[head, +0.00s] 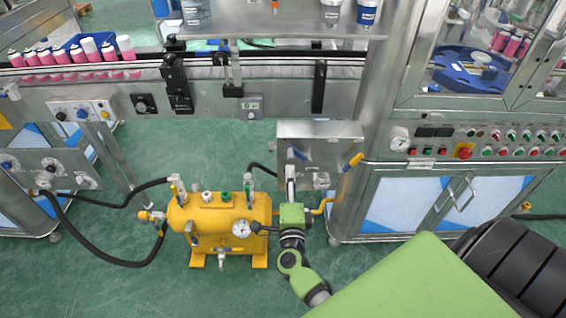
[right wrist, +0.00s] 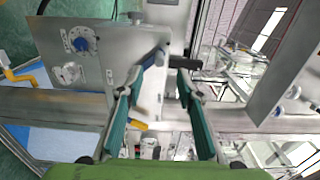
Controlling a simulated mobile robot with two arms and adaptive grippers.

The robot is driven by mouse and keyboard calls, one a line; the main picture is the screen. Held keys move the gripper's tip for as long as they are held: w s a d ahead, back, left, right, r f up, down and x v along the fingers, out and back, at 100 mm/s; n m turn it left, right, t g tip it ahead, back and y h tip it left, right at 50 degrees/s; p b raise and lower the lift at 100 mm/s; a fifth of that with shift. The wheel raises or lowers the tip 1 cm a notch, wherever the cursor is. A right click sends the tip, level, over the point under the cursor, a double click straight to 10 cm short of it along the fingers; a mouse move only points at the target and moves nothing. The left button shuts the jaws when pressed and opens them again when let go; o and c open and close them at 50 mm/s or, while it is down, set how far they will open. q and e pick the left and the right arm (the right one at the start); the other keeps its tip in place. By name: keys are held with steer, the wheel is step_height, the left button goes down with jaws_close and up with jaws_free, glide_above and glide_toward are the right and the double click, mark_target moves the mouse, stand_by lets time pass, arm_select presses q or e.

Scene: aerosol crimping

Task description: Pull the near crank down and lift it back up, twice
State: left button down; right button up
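My right gripper (head: 291,172) reaches up from the bottom of the head view to the front of a grey metal box (head: 335,133). In the right wrist view its two green-lined fingers (right wrist: 168,72) stand apart, open. A short dark bar (right wrist: 186,63), possibly the crank's handle, lies by the fingertips. I cannot tell whether it is between them or beyond them, and no grip on it shows. My left gripper is in neither view.
A yellow tank (head: 213,215) with gauge and hoses stands left of my right arm. A yellow handle (head: 356,159) sits at the box's right side. A steel cabinet (head: 400,200) stands to the right. Pink cans (head: 60,57) line the conveyor behind.

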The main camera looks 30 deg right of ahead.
mark_target(291, 160)
steer(key=shift+d+b+x, duration=0.25)
steer(key=shift+b+x, duration=0.65)
steer(key=shift+x, duration=3.5)
steer(key=shift+s, duration=0.2)
jaws_close()
